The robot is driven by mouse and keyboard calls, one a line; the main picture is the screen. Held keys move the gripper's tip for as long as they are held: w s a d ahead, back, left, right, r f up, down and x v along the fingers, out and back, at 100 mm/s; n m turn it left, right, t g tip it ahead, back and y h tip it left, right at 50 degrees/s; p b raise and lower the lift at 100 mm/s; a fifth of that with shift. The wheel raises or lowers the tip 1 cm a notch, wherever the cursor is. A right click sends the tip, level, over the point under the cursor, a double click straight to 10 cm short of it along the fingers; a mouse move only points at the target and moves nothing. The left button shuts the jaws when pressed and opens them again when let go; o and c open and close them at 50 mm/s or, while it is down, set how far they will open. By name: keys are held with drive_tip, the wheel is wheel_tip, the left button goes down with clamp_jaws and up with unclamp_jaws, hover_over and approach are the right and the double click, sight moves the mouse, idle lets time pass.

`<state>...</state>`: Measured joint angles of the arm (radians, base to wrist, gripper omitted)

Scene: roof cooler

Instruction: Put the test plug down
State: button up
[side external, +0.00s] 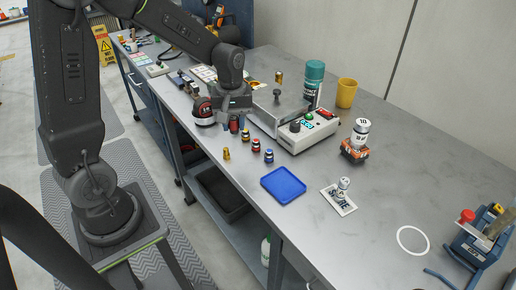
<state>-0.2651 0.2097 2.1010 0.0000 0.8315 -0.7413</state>
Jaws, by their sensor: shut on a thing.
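My gripper (236,118) is over the left part of the grey workbench (310,214), pointing down just left of the white test device. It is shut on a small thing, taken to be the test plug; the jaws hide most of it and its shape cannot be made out. Small fittings stand close below and in front of the gripper: a brass one (226,154), a red and dark one (256,145) and a blue one (269,156). Another red and blue fitting (245,135) shows right beside the fingertips. I cannot tell whether the held thing touches the bench.
The white test device (305,131) stands right of the gripper, with a green can (314,82) and yellow mug (346,92) behind. A weight on an orange base (355,149), blue tray (283,186), labelled card (339,198) and white ring (412,240) lie rightward. Bench between them is clear.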

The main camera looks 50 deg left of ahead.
drive_tip(key=w+d+f+m, duration=0.1)
drive_tip(key=w+d+m, duration=0.1)
drive_tip(key=d+m, duration=0.2)
drive_tip(key=w+d+f+m, duration=0.1)
drive_tip(key=w+d+m, duration=0.1)
drive_tip(key=d+m, duration=0.1)
drive_tip(key=w+d+f+m, duration=0.2)
drive_tip(key=w+d+m, duration=0.1)
drive_tip(key=d+m, duration=0.1)
drive_tip(key=shift+d+m, duration=0.3)
drive_tip(key=w+d+r+n, duration=0.25)
drive_tip(key=w+r, duration=0.25)
drive_tip(key=w, duration=0.5)
drive_tip(key=d+f, duration=0.2)
drive_tip(key=d, duration=0.2)
drive_tip(key=w+d+f, duration=0.1)
drive_tip(key=d+f, duration=0.1)
drive_tip(key=d, duration=0.2)
drive_tip(key=w+d+f, duration=0.1)
drive_tip(key=d+f, duration=0.1)
drive_tip(key=d, duration=0.2)
drive_tip(key=shift+f, duration=2.2)
